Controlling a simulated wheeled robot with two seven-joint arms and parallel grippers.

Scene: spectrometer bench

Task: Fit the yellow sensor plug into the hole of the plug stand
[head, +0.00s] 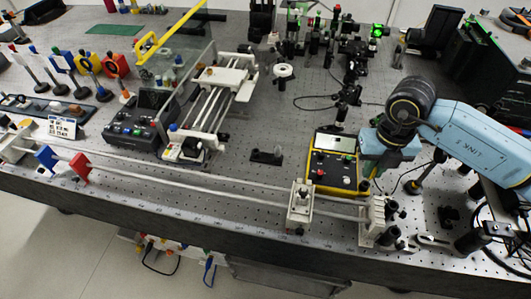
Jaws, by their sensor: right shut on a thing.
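My right gripper (370,178) hangs below the light blue wrist at the right of the head view, beside the yellow-edged meter box (334,160). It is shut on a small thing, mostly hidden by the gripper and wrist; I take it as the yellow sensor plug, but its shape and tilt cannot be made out. A small low black holder (266,156) on the bench, left of the meter box, may be the plug stand; its hole is too small to see. It stands apart from my right gripper. My left gripper is not in view.
A long rail (220,189) with white carriages runs along the front edge. A white rail frame (213,100) stands left of the black holder. Black optics posts (345,100) stand behind. Bare bench surrounds the holder. Thin dark cables lie right of the meter box.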

